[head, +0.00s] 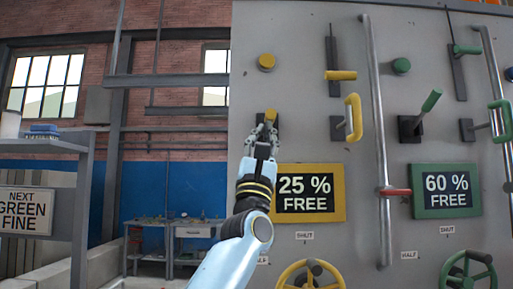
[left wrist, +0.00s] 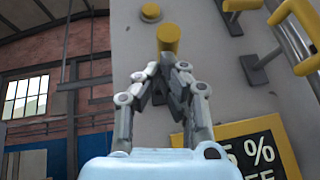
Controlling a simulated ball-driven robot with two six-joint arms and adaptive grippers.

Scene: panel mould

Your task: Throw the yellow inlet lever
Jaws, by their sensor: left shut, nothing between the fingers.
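The yellow inlet lever (head: 271,115) is a short yellow stick on a dark base on the grey panel. In the left wrist view its yellow end (left wrist: 167,38) shows just beyond my fingertips. My left gripper (head: 263,131) is at the lever, its fingers drawn together and empty. In the left wrist view the left gripper (left wrist: 162,68) sits just below the yellow end; I cannot tell if it touches. The fingers hide part of the lever and its base. My right gripper is not in view.
A yellow knob (head: 266,62) sits above the lever. A yellow slide handle (head: 341,75) and a yellow loop handle (head: 354,117) stick out to the right. A yellow-framed "25 % FREE" sign (head: 340,196) is below, over a yellow wheel (head: 290,272). A green lever (head: 430,101) is farther right.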

